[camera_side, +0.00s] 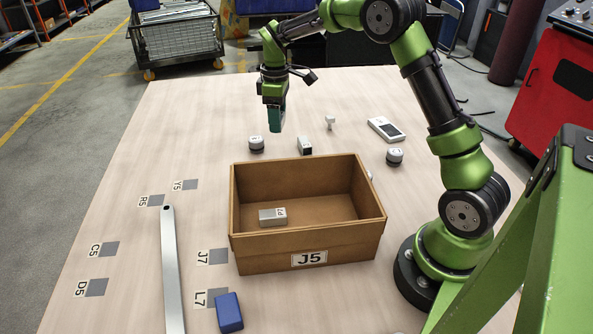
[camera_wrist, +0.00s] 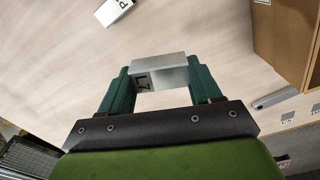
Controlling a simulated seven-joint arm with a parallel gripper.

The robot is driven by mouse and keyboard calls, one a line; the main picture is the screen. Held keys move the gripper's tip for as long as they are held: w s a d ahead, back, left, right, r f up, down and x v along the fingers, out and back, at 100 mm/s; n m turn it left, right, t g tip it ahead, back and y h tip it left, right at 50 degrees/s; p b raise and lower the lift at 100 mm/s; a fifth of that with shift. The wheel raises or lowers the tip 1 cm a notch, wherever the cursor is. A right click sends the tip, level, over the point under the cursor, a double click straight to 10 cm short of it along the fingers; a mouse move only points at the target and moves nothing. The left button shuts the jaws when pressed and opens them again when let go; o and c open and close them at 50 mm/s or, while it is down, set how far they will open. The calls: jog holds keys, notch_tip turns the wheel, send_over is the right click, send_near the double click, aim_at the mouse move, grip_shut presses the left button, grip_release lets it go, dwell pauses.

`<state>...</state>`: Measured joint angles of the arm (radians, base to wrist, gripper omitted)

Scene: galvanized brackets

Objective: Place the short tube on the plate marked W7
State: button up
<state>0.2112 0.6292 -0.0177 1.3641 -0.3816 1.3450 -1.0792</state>
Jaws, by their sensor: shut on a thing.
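My gripper (camera_side: 277,122) is above the far part of the table, beyond the brown box. The tube is hardly visible in the side view. Grey plates lie on the table at left and front: Y5 (camera_side: 190,185), R5 (camera_side: 157,201), C5 (camera_side: 109,249), D5 (camera_side: 96,288), J7 (camera_side: 219,257) and L7 (camera_side: 218,297). I see no plate readable as W7.
A brown box marked J5 (camera_side: 309,246) stands mid-table, holding a labelled silver piece (camera_side: 271,218). A long silver bar (camera_side: 172,270) and a blue block (camera_side: 229,312) lie in front. Round pieces (camera_side: 256,144) (camera_side: 395,156), a small block (camera_side: 305,146) and a white device (camera_side: 386,129) lie beyond.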

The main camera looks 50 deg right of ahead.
jog(key=s+d+f+m, duration=0.1)
jog(key=s+d+m, duration=0.3)
jog(key=s, duration=0.5)
jog(key=s+d+f+m, duration=0.1)
jog(key=s+d+m, duration=0.4)
jog(key=s+d, duration=0.4)
jog(key=s+d+f+m, duration=0.1)
jog(key=s+d+m, duration=0.3)
jog(key=s, duration=0.5)
jog(key=shift+s+d+f+m, duration=0.1)
jog(key=shift+d+f+m, duration=0.1)
jog(key=shift+d, duration=0.45)
jog(key=shift+s+d+f+m, duration=0.1)
jog(key=shift+d+f, duration=0.05)
jog(key=shift+d, duration=0.45)
jog(key=shift+s+a+f, duration=0.15)
jog(key=shift+s+f, duration=0.05)
jog(key=shift+f, duration=0.1)
jog(key=shift+w+d+m, duration=0.2)
jog(key=shift+d+m, duration=0.05)
jog(key=shift+m, duration=0.15)
send_over(387, 127)
jog(key=shift+f, duration=0.75)
jog(key=shift+w+d+f, duration=0.1)
jog(key=shift+w, duration=0.05)
jog(key=shift+f, duration=1.65)
